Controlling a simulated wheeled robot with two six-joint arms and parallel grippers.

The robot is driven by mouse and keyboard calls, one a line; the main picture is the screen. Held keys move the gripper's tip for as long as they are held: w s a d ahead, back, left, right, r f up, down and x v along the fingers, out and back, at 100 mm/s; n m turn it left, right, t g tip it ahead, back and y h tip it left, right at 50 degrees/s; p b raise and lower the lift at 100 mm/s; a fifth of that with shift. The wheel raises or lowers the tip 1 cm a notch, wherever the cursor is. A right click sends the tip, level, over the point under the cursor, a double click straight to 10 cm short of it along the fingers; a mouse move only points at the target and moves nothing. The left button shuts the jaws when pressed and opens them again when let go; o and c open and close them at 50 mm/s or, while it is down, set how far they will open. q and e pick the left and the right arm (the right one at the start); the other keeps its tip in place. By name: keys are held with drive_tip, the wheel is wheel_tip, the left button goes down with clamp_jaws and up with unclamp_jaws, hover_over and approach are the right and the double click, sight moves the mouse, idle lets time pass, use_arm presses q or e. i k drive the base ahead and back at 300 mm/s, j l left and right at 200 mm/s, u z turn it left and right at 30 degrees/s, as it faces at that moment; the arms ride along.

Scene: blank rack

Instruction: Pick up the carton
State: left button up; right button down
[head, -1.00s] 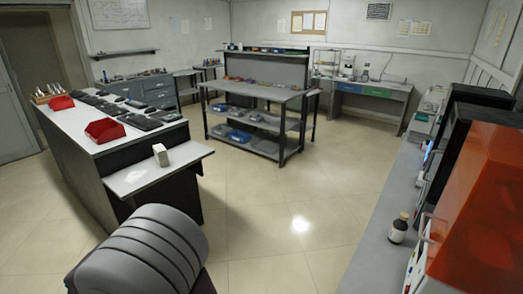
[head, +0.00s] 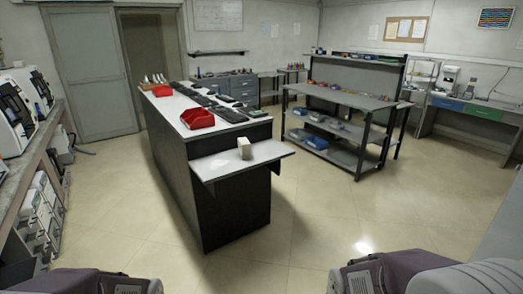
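A small white carton (head: 244,148) stands upright on the light grey end shelf (head: 215,166) of the dark counter, in the middle of the head view. It is some way ahead of me, with open floor between. Parts of my two arms show at the bottom edge, at the lower left and lower right. Neither gripper is in the picture, and nothing of mine touches the carton.
The dark counter (head: 225,205) carries red bins (head: 197,118) and several black trays. A grey workbench (head: 340,101) with shelves stands behind it to the right. A bench with machines (head: 22,190) lines the left wall. Tiled floor (head: 135,225) is clear around the counter.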

sight(244, 145)
drive_tip(key=i+j+z, duration=0.2)
drive_tip(key=i+j, duration=0.95)
drive_tip(key=i, duration=0.35)
drive_tip(key=i+j+z, duration=0.15)
drive_tip(key=i+j, duration=1.2)
drive_tip(key=i, duration=0.05)
